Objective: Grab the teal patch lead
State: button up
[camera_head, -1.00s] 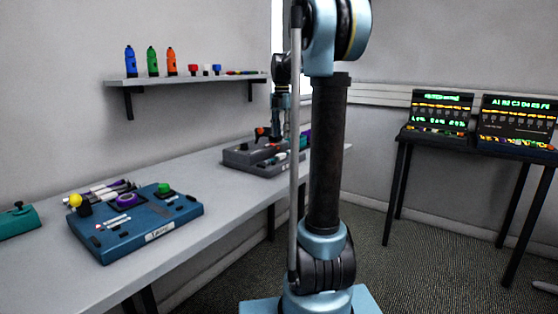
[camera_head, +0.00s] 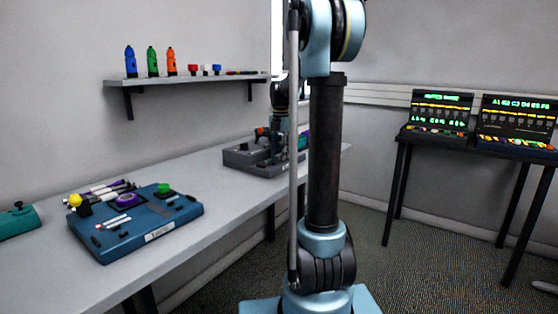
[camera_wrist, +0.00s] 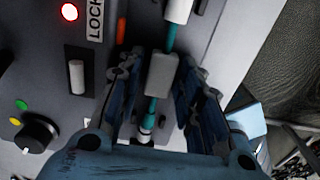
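The teal patch lead (camera_wrist: 151,106) runs lengthwise across a grey panel in the wrist view. It has pale plugs along it, and a grey block (camera_wrist: 161,74) covers part of its length. My gripper (camera_wrist: 160,68) is low over the panel, its two blue fingers apart on either side of the lead and grey block. Narrow gaps seem to show beside the block, so the fingers do not appear shut on it. In the head view my gripper is down at the grey box (camera_head: 240,158) on the bench, and my arm hides the lead.
By the lead are a lit red lamp (camera_wrist: 69,12), a "LOCK" label (camera_wrist: 95,20), a white switch (camera_wrist: 76,77) and a black knob (camera_wrist: 36,132). A blue board (camera_head: 185,212) with tools sits nearer on the bench. A shelf (camera_head: 180,80) hangs above.

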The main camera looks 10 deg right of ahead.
grip_shut()
